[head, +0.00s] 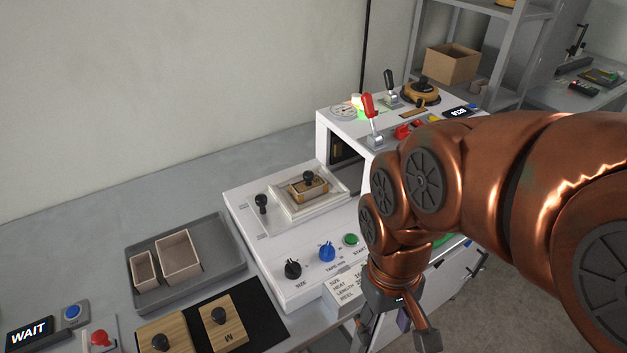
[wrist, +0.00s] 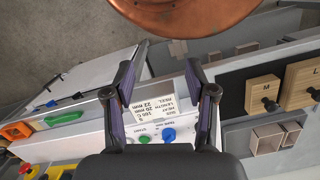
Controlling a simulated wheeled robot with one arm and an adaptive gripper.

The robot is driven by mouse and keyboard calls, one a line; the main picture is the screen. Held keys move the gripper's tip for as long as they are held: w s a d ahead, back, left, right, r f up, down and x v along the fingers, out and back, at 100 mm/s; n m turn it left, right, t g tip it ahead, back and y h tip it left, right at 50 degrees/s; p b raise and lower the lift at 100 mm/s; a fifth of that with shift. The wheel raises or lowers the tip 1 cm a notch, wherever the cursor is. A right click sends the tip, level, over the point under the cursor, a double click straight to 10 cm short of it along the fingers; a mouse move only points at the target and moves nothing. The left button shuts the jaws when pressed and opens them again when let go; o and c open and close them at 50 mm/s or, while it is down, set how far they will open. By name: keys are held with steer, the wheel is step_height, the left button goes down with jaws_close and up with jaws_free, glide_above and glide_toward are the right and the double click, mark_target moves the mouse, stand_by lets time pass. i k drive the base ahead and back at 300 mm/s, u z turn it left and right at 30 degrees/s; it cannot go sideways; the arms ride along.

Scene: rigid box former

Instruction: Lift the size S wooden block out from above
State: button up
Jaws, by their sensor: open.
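The size S wooden block (head: 309,188) sits on the white plate of the machine in the head view. It is a small block with a black knob on top, and a thin light rim or box wall seems to surround it. Its letter cannot be read. My gripper (head: 398,332) is open and empty, in front of the machine, to the right of and nearer than the block. In the wrist view my gripper (wrist: 160,72) shows its fingers apart over the machine's front, with a printed label (wrist: 165,108) between them. The block does not show in that view.
A grey tray (head: 222,277) with two open boxes lies left of the machine. The M block (head: 222,328) and another knobbed block (head: 165,340) lie on a dark mat. The machine's upper housing (head: 323,140), with a red lever (head: 369,106), rises behind the plate.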

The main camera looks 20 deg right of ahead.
mark_target(311, 182)
steer(key=k, duration=1.3)
steer(key=u, duration=0.65)
steer(key=i, duration=0.5)
steer(key=u, duration=0.6)
steer(key=i, duration=0.95)
steer(key=z, duration=0.55)
